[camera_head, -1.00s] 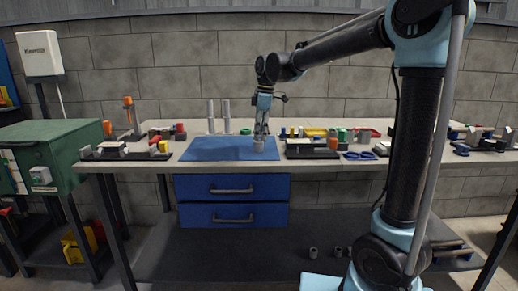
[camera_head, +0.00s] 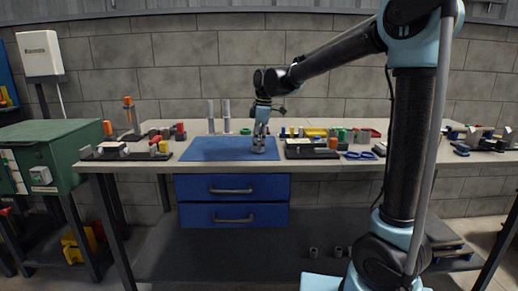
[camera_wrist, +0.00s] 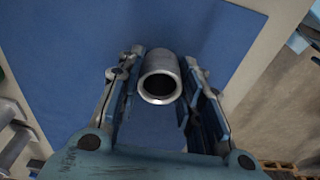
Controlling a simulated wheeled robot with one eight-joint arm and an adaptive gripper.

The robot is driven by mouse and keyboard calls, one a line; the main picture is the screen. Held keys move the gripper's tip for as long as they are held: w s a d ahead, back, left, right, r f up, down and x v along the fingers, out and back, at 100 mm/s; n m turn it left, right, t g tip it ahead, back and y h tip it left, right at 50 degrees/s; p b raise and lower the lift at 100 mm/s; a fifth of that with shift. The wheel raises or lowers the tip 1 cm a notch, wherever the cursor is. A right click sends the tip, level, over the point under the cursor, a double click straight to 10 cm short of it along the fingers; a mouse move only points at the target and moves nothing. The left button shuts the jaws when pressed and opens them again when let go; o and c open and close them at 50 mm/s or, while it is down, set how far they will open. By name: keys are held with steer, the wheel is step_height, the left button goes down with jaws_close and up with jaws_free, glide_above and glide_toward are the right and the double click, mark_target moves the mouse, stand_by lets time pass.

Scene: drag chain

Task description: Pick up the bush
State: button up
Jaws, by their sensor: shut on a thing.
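The bush is a short grey metal sleeve with an open bore (camera_wrist: 160,78). In the wrist view it sits between the fingers of my gripper (camera_wrist: 162,100), its round end facing the camera. My gripper is shut on it. In the head view my gripper (camera_head: 259,147) is low over the right part of the blue mat (camera_head: 205,149), near the front edge of the bench. The bush is small there and partly covered by the fingers. I cannot tell whether it touches the mat.
Two upright grey cylinders (camera_head: 226,115) stand behind the mat. A dark tray with parts (camera_head: 312,153) and blue-handled tools (camera_head: 360,155) lie to the right. Another dark tray (camera_head: 110,155) lies to the left. Most of the mat is bare.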

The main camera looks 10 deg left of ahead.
step_height(320, 180, up, 10)
stand_by(0.7)
